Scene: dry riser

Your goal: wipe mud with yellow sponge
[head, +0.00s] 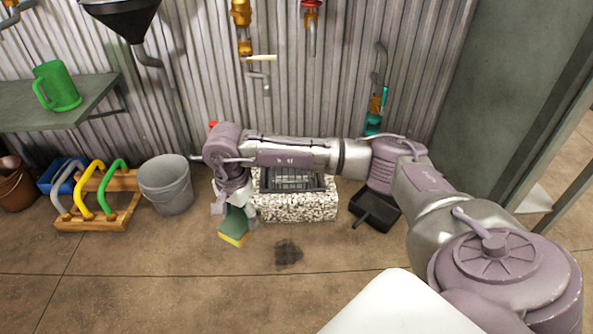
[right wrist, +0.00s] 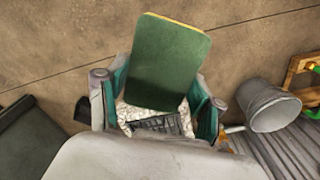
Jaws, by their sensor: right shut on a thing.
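The sponge (head: 233,226), green on one side and yellow on the other, hangs below my right gripper (head: 236,208), which is shut on it. In the right wrist view the sponge's green face (right wrist: 165,65) sticks out beyond the two fingers. A dark mud patch (head: 288,252) lies on the brown floor, right of the sponge and in front of the stone basin. The sponge is apart from the mud and appears to be above the floor. The mud cannot be made out in the right wrist view. My left gripper is not in view.
A speckled stone basin with a grate (head: 296,208) stands behind the mud. A grey bucket (head: 166,187) and a wooden rack with coloured handles (head: 97,205) stand left. A black dustpan-like thing (head: 377,212) lies right. The front floor is clear.

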